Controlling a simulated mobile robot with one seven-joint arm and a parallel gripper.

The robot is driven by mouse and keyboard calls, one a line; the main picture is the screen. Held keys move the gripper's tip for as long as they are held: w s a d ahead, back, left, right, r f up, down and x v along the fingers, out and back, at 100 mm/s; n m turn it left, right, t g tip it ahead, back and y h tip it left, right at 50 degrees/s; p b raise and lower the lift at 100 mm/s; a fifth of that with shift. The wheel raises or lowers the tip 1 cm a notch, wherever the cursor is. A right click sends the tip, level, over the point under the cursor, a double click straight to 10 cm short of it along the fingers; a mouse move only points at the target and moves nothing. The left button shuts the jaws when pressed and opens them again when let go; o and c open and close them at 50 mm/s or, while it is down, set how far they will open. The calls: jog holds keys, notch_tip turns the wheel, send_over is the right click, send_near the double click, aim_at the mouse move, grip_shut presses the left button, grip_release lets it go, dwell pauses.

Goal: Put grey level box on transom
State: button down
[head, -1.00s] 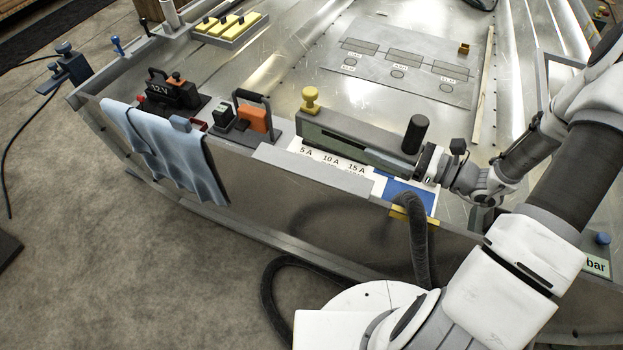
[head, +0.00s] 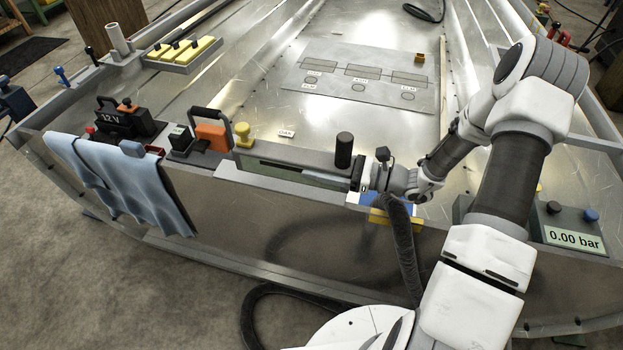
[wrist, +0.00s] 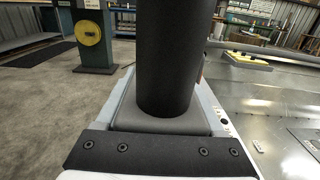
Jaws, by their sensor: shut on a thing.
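The grey level box (head: 300,165) is long, with a yellow knob (head: 242,133) at its left end and a black post (head: 343,149) near its right end. In the wrist view the black post (wrist: 166,60) stands close in front of my gripper and hides most of the box (wrist: 125,110). The fingertips are hidden.
Left along the transom stand an orange block (head: 212,136), a 12 V battery (head: 122,121) and a hanging blue cloth (head: 125,175). A blue patch (head: 401,200) and black hose (head: 402,245) lie below my gripper. A gauge (head: 572,238) reading 0.00 bar stands at right.

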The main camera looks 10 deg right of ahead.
jog(key=shift+w+a+f, duration=0.6)
jog(key=shift+w, duration=0.2)
jog(key=shift+f+b, duration=1.05)
jog(key=shift+f, duration=0.85)
jog(key=shift+f, duration=0.1)
grip_release()
jog(key=shift+f, duration=0.1)
jog(key=shift+s+d, duration=0.15)
jog(key=shift+d, duration=0.25)
jog(key=p+v, duration=0.2)
jog(key=v, duration=0.9)
